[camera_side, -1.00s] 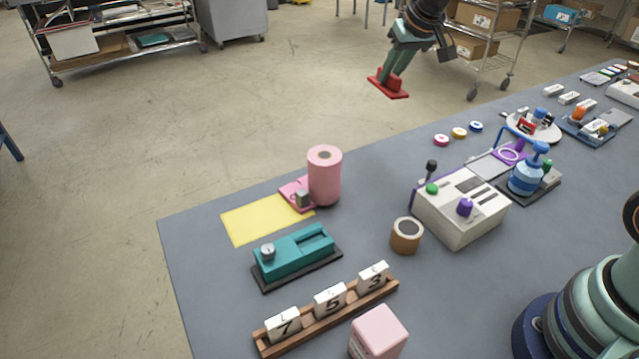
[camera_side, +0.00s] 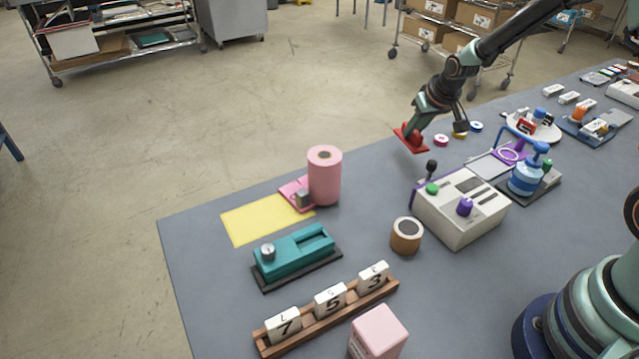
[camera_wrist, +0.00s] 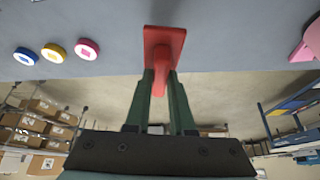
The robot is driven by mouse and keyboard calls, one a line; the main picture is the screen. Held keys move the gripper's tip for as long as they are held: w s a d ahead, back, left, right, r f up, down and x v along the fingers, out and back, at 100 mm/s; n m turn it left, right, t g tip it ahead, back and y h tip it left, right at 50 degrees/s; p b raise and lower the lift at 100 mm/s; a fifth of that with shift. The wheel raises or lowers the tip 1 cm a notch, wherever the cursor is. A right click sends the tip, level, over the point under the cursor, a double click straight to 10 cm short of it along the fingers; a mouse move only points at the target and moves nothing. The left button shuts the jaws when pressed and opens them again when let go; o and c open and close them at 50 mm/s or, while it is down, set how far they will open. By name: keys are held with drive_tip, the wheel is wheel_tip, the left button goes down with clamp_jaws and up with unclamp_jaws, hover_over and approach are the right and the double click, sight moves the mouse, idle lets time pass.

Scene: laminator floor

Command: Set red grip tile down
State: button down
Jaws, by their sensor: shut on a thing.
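The red grip tile (camera_side: 410,140) is a red plate with a raised grip. My gripper (camera_side: 418,127) is shut on its grip and holds it, tilted, near the far edge of the grey table in the side view. In the wrist view the tile (camera_wrist: 164,45) shows beyond the two green fingers of my gripper (camera_wrist: 160,84), which close on its red grip. The tile appears to be above the table, but its exact height is hard to tell.
Pink, yellow and blue discs (camera_side: 459,135) lie just right of the tile. A white machine with knobs (camera_side: 460,207) stands nearer. A pink roll (camera_side: 324,176) and a yellow sheet (camera_side: 262,219) are to the left. The table (camera_side: 375,185) is bare between roll and machine.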

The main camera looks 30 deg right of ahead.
drive_tip(key=shift+f, duration=2.9)
drive_tip(key=shift+f, duration=0.1)
drive_tip(key=c, duration=0.8)
unclamp_jaws()
drive_tip(key=s+a+r+n, duration=0.1)
drive_tip(key=s+a+r, duration=0.2)
drive_tip(key=s+r, duration=0.5)
drive_tip(key=s+a+r, duration=0.3)
drive_tip(key=r, duration=0.8)
drive_tip(key=shift+n+y, duration=0.5)
drive_tip(key=shift+n, duration=0.1)
drive_tip(key=shift+s+a+r, duration=0.65)
drive_tip(key=shift+s+r, duration=0.1)
drive_tip(key=shift+s, duration=1.05)
drive_tip(key=shift+s+a+r, duration=0.65)
drive_tip(key=shift+s+r, duration=0.15)
drive_tip(key=shift+s, duration=1.05)
drive_tip(key=shift+s+a+r, duration=0.65)
drive_tip(key=shift+s+r, duration=0.1)
drive_tip(key=shift+s, duration=1.05)
